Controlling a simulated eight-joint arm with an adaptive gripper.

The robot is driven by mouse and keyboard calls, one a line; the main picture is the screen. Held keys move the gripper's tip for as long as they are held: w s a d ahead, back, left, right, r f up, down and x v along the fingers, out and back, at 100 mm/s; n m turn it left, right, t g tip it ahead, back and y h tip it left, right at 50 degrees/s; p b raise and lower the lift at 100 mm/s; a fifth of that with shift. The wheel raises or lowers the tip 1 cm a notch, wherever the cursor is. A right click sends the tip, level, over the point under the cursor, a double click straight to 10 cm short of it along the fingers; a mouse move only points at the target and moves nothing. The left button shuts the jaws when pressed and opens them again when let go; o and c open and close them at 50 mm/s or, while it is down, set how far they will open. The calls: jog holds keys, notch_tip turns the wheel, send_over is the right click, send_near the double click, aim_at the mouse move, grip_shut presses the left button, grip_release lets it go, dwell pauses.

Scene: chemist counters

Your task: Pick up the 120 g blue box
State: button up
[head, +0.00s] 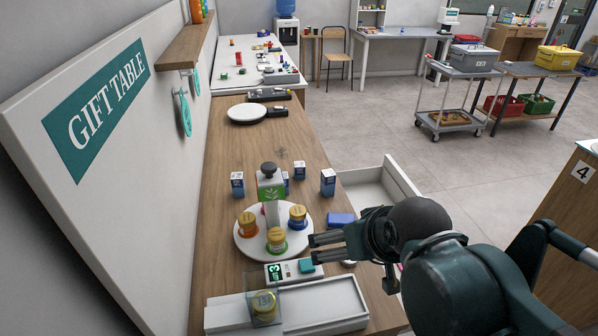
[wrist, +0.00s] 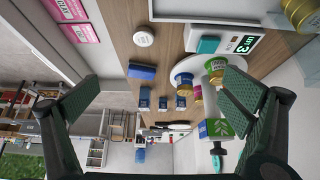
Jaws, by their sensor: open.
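Several small blue-and-white boxes stand upright on the wooden counter, one at the left (head: 237,184), one at the right (head: 328,182) and others partly hidden behind the green-labelled container (head: 270,184). A plain blue box (head: 340,220) lies flat near the counter's right edge; it also shows in the wrist view (wrist: 142,71). Upright blue boxes show there too (wrist: 163,104). Weight markings are too small to read. My gripper (head: 314,248) is open and empty above the counter, nearer the camera than the flat blue box. Its fingers frame the wrist view (wrist: 162,97).
A white round stand (head: 245,245) holds several gold-lidded jars. A device with a green display (head: 293,271) and a white tray (head: 325,305) are in front. An open drawer (head: 402,180) juts out at right. Farther counter holds a white plate (head: 247,112).

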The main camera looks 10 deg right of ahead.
dwell(0.3)
jog(key=c, duration=1.9)
jog(key=shift+o, duration=0.2)
